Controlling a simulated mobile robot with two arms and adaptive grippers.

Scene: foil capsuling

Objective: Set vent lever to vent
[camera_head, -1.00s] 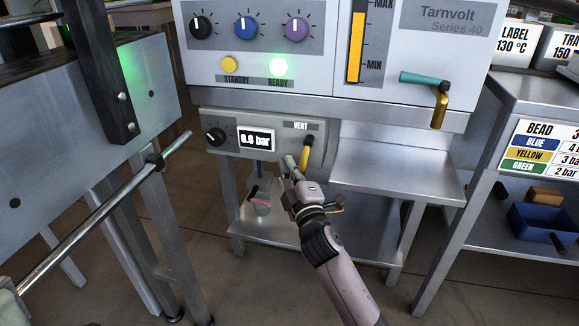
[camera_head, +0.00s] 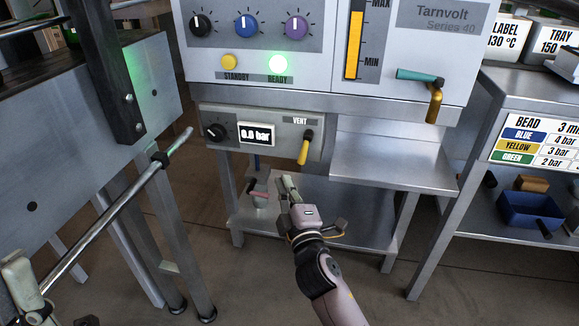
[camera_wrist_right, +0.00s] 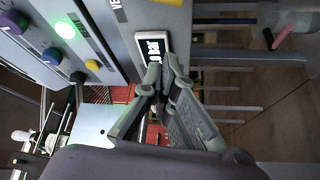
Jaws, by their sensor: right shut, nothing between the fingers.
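The yellow vent lever (camera_head: 304,149) hangs down, slightly tilted, from its pivot under the VENT label (camera_head: 299,121) on the lower grey panel. The display (camera_head: 255,137) left of it reads 0.0 bar. My right gripper (camera_head: 285,184) is below and a little left of the lever, apart from it, shut and empty. In the right wrist view its fingers (camera_wrist_right: 158,75) show in front of the panel with the display. A grey left gripper part (camera_head: 22,280) shows at the lower left edge; its fingertips cannot be made out.
A steel shelf (camera_head: 390,160) juts out at the right. A metal bar (camera_head: 115,212) crosses the left side. A blue bin (camera_head: 530,212) sits far right.

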